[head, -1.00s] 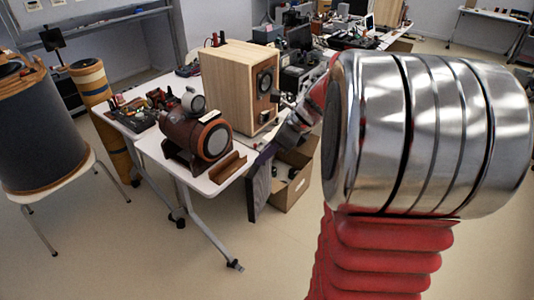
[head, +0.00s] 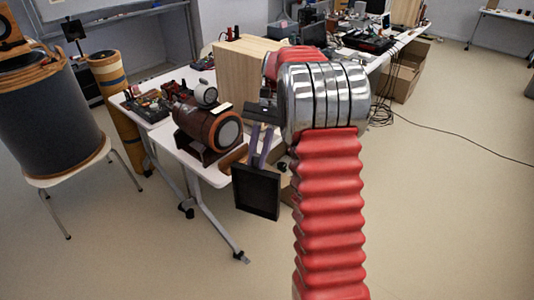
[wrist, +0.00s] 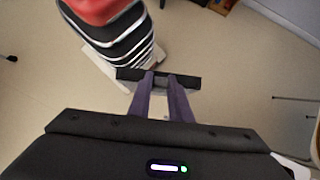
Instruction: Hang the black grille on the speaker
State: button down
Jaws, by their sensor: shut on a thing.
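The black grille (head: 257,192) is a dark, square framed panel. It hangs below my gripper (head: 257,167) in front of the white table's right edge, clear of the speaker. My purple fingers are shut on its upper edge. In the wrist view the fingers (wrist: 164,84) end at the grille (wrist: 130,74), seen nearly edge-on as a black bar. The speaker (head: 238,75) is a pale wooden box upright on the table. My arm hides its right part and front in the head view. The speaker cannot be made out in the wrist view.
A brown cylindrical device (head: 205,125) stands on the white table (head: 205,168) left of the grille. A large dark drum (head: 50,125) sits on a white stool at left. Cables (head: 380,112) hang from a cluttered table at back right. The floor in front is open.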

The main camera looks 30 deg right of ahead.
jog(key=w+a+f+n+g+h, duration=0.1)
jog(key=w+a+f+n+h, duration=0.1)
jog(key=a+f+n, duration=0.3)
jog(key=w+a+f+n+g+h, duration=0.1)
jog(key=w+a+f+n+h, duration=0.2)
jog(key=a, duration=0.6)
notch_tip(320, 180, down, 3)
jog(key=w+n, duration=0.1)
jog(key=n, duration=0.1)
jog(key=shift+w+a+r+n+g, duration=0.2)
jog(key=shift+w+a+n+g, duration=0.1)
jog(key=shift+a+g, duration=0.1)
